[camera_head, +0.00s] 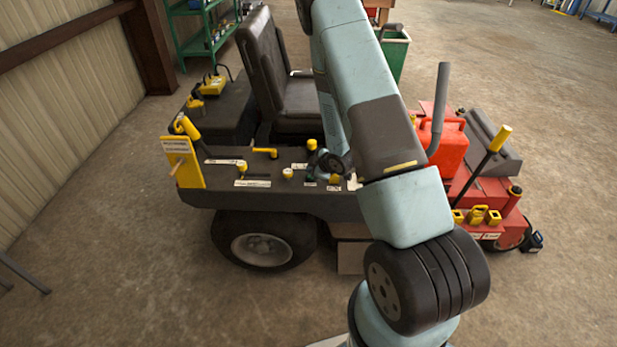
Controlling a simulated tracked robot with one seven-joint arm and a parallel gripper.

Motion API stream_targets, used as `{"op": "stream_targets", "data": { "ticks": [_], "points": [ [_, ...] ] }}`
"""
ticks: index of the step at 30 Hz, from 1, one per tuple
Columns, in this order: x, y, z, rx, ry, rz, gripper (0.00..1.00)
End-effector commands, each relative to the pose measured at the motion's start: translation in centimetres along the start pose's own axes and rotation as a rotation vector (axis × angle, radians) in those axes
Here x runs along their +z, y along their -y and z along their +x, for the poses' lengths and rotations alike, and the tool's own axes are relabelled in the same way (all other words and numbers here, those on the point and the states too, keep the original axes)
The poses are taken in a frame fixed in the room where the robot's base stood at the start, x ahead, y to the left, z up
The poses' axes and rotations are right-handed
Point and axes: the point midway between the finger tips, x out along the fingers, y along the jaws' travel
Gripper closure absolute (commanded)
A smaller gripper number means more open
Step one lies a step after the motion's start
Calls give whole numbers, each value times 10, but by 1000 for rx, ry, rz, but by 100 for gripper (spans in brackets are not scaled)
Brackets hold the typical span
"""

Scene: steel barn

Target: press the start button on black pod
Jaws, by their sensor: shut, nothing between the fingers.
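A dark grey-black side console (215,180) runs along the near flank of a ride-on machine. It is the likeliest black pod. Its top carries a yellow knob (242,167), a pale-topped knob (288,173), a yellow lever (265,151) and small white labels (252,183), too small to read. I cannot tell which control is the start button. My gripper (318,174) is small, dark and teal, low over the console's right part, right of the pale-topped knob. It is shut and empty. My forearm hides the console's right end, and I cannot tell whether the fingertips touch anything.
A black seat (280,80) stands behind the console. A yellow panel (183,162) rises at its left end. A red deck with a red can (441,146), a grey upright bar (439,105) and a yellow-topped lever (497,140) stands right of my arm. The floor in front is clear.

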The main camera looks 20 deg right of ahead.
Motion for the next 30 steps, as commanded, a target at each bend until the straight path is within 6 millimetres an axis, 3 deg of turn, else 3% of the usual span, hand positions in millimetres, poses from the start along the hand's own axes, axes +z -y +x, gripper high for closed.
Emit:
{"op": "stream_targets", "data": {
  "ticks": [30],
  "points": [
    [4,6,4,-1,0,0,100]
  ]
}}
